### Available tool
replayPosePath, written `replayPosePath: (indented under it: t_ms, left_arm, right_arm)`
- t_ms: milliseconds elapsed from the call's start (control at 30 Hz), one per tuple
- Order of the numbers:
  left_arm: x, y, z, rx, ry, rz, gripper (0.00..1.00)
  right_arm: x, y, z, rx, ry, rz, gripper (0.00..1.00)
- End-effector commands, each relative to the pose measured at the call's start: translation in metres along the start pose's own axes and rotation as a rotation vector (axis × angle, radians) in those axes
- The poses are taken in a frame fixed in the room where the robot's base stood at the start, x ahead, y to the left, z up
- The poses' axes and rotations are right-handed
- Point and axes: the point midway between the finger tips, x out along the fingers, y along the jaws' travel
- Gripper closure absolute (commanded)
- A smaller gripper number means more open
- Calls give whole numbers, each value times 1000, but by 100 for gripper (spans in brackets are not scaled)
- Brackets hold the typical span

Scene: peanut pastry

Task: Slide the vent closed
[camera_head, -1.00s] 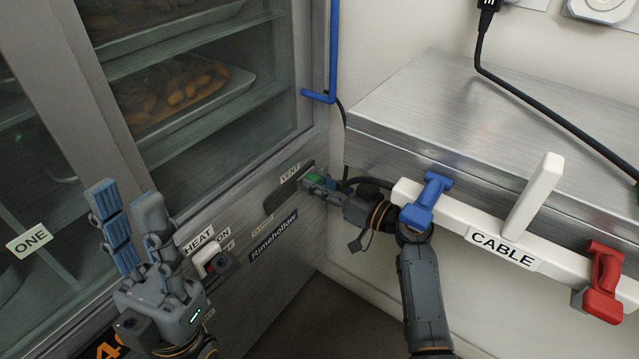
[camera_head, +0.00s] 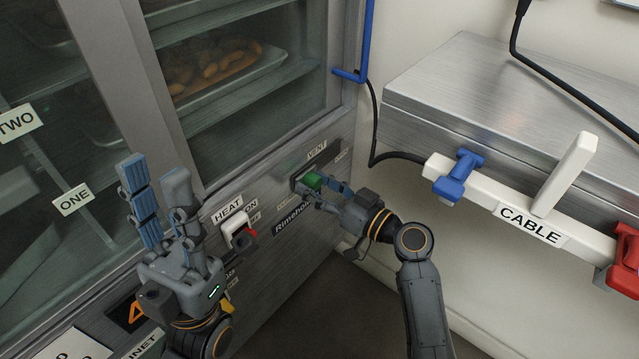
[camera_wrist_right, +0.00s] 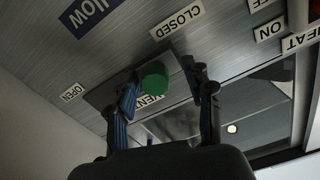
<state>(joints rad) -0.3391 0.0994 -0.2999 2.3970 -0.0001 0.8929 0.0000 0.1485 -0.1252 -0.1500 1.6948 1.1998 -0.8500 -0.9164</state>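The vent's green knob (camera_head: 313,181) sits on its slide in the lower panel of the metal cabinet, below the VENT label (camera_head: 317,150). In the right wrist view the knob (camera_wrist_right: 153,76) lies between the OPEN label (camera_wrist_right: 72,92) and the CLOSED label (camera_wrist_right: 176,22). My right gripper (camera_head: 326,189) is at the knob. Its fingers (camera_wrist_right: 165,80) are apart on either side, the left one close against the knob; contact is unclear. A gap shows at the other finger. My left gripper (camera_head: 153,172) is open and empty, fingers up, before the cabinet.
The HEAT switch (camera_head: 239,234) is on the panel between my grippers. A white rail (camera_head: 500,205) with a blue clamp (camera_head: 460,177) and a red clamp (camera_head: 627,258) runs along the steel box (camera_head: 470,110) at right. A blue handle (camera_head: 368,40) hangs at the cabinet's edge.

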Motion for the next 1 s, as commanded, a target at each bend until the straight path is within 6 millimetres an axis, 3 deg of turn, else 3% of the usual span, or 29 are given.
replayPosePath:
  t_ms: [233,367,800,1000]
  left_arm:
    - [3,0,-3,1,9,1,66]
    - [3,0,-2,1,9,1,66]
    - [2,0,-2,0,7,0,66]
    - [2,0,-2,0,7,0,66]
  right_arm:
    - [-1,2,-1,-2,2,4,48]
    - [-12,2,-1,-2,2,6,48]
    - [-99,1,1,-1,-1,4,48]
    - [-118,1,0,-1,0,2,48]
